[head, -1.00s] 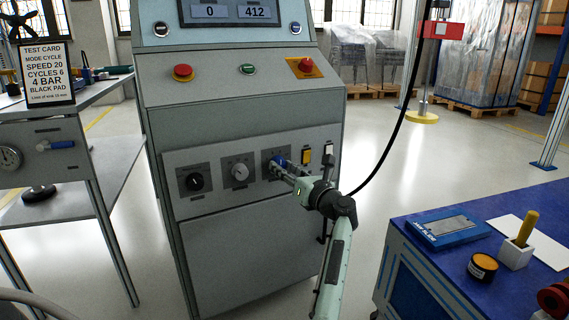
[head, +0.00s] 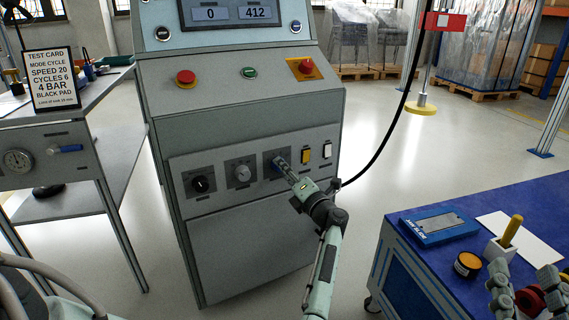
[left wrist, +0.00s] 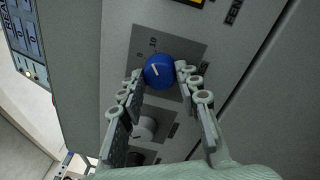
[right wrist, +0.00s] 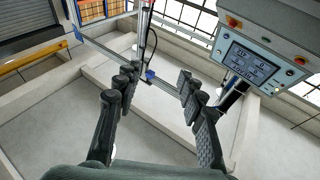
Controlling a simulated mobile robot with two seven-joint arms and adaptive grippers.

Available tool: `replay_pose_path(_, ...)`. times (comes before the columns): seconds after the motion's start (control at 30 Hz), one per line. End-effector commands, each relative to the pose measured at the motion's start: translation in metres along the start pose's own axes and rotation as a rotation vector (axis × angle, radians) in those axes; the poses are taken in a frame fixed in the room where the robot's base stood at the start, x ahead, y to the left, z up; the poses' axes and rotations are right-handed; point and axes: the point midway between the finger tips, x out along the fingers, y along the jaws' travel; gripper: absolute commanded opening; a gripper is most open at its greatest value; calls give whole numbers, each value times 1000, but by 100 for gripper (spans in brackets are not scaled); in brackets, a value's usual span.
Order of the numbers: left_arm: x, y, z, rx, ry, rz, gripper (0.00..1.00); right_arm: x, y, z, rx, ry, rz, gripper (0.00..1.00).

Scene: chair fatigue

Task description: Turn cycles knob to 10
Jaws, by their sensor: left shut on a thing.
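The blue knob (left wrist: 159,72) sits on a dark square dial plate (left wrist: 185,48) on the machine's front panel. A "10" shows on the plate above the knob. The knob's white mark points up and slightly left, roughly toward it. My left gripper (head: 282,168) is at this knob, with its fingers (left wrist: 160,80) closed on both sides of it. In the head view the fingers mostly hide the knob. My right gripper (head: 527,292) is open and empty at the lower right, above the blue table; its spread fingers show in the right wrist view (right wrist: 160,85).
A black knob (head: 200,184) and a grey knob (head: 242,173) sit left on the panel. Yellow (head: 305,156) and white (head: 327,151) switches are at right. The blue table (head: 400,262) holds several small items.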

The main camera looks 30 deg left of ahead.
Motion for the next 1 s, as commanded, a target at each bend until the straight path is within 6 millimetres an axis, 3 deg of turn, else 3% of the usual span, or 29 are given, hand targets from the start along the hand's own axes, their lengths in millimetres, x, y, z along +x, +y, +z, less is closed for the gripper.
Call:
replay_pose_path(0.1,0,2,0,62,-5,-1,4,-2,14,29,-30,-149,23,40)
replay_pose_path(0.33,0,1,0,136,-12,-2,4,-12,30,65,-58,-327,53,40)
replay_pose_path(0.53,0,0,-1,159,-14,-2,4,-17,36,76,-66,-383,63,40)
replay_pose_path(0.9,0,0,-1,162,-15,-2,4,-18,36,77,-67,-389,65,40)
replay_pose_path(0.93,0,0,-1,162,-14,-2,36,-18,36,77,-67,-389,65,40)
replay_pose_path(1.0,0,0,-1,162,-14,-2,45,-18,36,77,-67,-389,64,40)
